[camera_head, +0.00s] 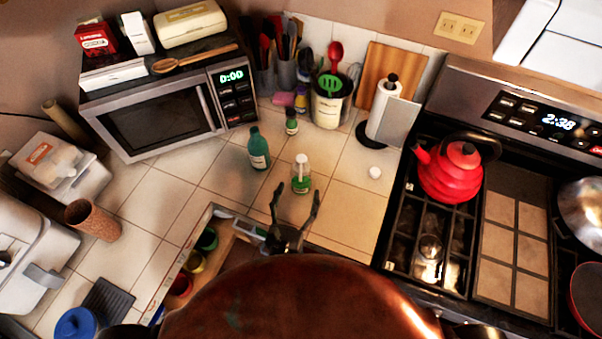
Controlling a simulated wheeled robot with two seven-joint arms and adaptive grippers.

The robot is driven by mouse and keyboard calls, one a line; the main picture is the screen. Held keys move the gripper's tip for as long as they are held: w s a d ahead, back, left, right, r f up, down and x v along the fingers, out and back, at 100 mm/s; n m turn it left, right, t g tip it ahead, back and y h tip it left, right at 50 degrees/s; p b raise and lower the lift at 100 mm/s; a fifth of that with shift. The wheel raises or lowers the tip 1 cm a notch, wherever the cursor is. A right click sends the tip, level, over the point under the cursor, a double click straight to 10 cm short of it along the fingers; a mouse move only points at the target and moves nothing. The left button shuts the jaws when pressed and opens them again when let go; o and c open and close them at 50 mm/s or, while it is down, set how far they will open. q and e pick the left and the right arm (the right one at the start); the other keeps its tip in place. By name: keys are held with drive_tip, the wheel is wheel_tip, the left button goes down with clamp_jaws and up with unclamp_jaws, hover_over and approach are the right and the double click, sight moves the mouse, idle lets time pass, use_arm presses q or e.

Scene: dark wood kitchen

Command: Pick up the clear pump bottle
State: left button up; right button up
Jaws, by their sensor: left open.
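The clear pump bottle (301,178) stands upright on the tiled counter, with a white pump top and green at its lower part. My left gripper (293,198) is open, its two dark fingers spread and pointing at the bottle from the near side. The bottle shows just beyond the fingertips; I cannot tell whether it touches them, but nothing shows gripped. My right gripper is not in view. A large copper-coloured rounded shape at the bottom edge hides what lies below the gripper.
A green bottle (258,149) stands left of the pump bottle, and a small dark-green bottle (291,121) behind. A white egg-like object (375,172) lies to the right. The stove with a red kettle (449,172) is at the right. An open drawer (165,283) lies below the counter edge.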

sight(299, 186)
use_arm(q)
drive_tip(key=shift+x, duration=1)
drive_tip(key=x, duration=0.3)
drive_tip(key=shift+w+a+f, duration=0.1)
drive_tip(key=shift+w+a, duration=0.05)
drive_tip(key=shift+w, duration=0.4)
drive_tip(key=c, duration=1.4)
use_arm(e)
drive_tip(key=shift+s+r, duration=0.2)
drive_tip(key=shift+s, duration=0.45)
